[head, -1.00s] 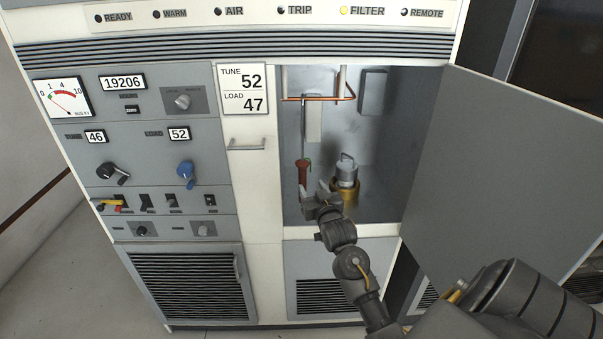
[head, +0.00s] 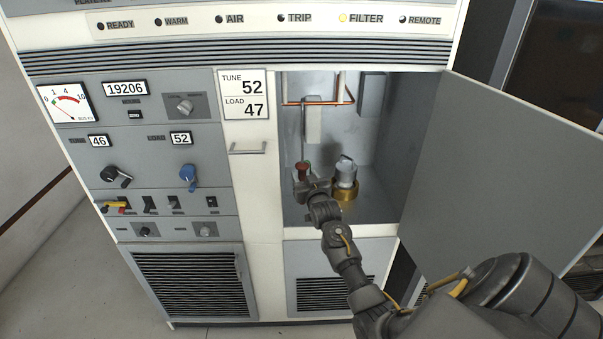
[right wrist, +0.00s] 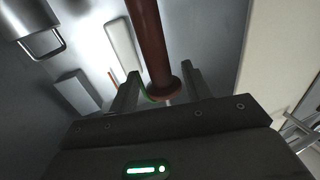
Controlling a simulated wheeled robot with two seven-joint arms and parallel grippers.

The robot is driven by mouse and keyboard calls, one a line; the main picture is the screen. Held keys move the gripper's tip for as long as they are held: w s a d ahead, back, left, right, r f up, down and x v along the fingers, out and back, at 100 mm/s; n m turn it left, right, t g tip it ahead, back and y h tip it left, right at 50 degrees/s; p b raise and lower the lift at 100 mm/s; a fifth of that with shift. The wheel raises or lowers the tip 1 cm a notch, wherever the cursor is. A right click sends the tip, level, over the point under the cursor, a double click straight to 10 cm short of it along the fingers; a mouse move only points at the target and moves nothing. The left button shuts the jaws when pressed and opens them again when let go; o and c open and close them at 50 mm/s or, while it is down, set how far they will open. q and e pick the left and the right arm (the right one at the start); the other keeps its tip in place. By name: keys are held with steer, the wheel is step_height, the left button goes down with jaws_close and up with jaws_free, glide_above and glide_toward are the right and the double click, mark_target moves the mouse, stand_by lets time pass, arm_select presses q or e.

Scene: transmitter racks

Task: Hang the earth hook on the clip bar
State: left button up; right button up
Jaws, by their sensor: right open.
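The earth hook has a red-brown handle (head: 302,167) and a thin metal rod (head: 303,130). It stands upright inside the open cabinet. The rod's top reaches the copper clip bar (head: 315,103); whether it is hooked over is too small to tell. My right gripper (head: 305,184) is at the handle and hides its lower part. In the right wrist view, the handle (right wrist: 152,45) runs between the two open fingers (right wrist: 158,95), with a flange and a bit of green wire at its end. My left gripper is not in view.
A metal cylinder with a brass base (head: 345,182) stands just right of my gripper on the cabinet floor. The open grey door (head: 500,160) bounds the right side. A panel with knobs and switches (head: 150,160) is on the left.

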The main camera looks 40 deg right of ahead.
steer(key=shift+x, duration=1.35)
steer(key=shift+c, duration=0.2)
jaws_close()
